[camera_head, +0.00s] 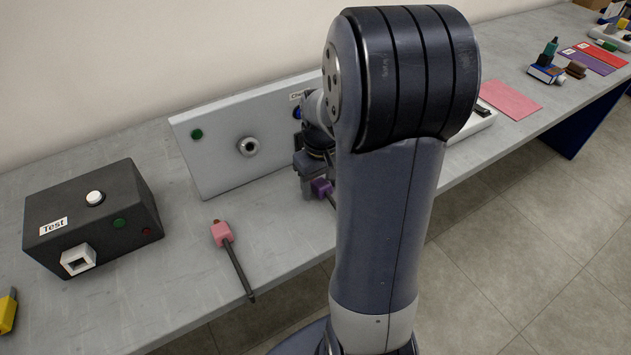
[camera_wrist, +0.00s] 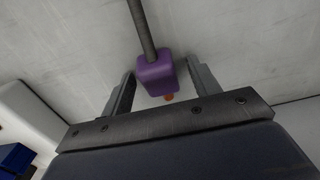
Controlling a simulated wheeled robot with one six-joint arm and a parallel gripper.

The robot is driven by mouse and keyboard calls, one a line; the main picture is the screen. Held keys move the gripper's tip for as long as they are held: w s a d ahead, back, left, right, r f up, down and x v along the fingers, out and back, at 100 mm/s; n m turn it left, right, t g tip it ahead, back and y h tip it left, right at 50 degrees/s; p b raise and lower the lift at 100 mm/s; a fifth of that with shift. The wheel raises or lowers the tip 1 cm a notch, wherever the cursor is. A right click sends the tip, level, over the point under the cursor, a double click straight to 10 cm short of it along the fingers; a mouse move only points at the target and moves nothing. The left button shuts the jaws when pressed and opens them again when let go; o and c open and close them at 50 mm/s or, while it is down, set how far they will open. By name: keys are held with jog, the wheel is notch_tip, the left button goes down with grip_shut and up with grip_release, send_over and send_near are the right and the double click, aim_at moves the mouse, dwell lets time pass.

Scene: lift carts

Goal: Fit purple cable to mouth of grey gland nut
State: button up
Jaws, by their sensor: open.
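The purple cable (camera_head: 321,188) has a purple block end and a dark grey lead, and lies on the grey bench behind my arm. My gripper (camera_wrist: 158,78) is open, and a gap shows on the left side of the block. The grey gland nut (camera_head: 248,147) is a ring with a dark mouth on the white upright panel (camera_head: 222,165). My arm hides the panel's right part and most of the gripper in the head view.
A pink cable (camera_head: 222,233) lies on the bench in front of the panel. A black Test box (camera_head: 95,218) with a white socket stands at left. A yellow item (camera_head: 8,312) is at the left edge. A pink mat (camera_head: 510,101) lies farther right.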

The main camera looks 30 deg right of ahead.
jog(key=c, duration=1.1)
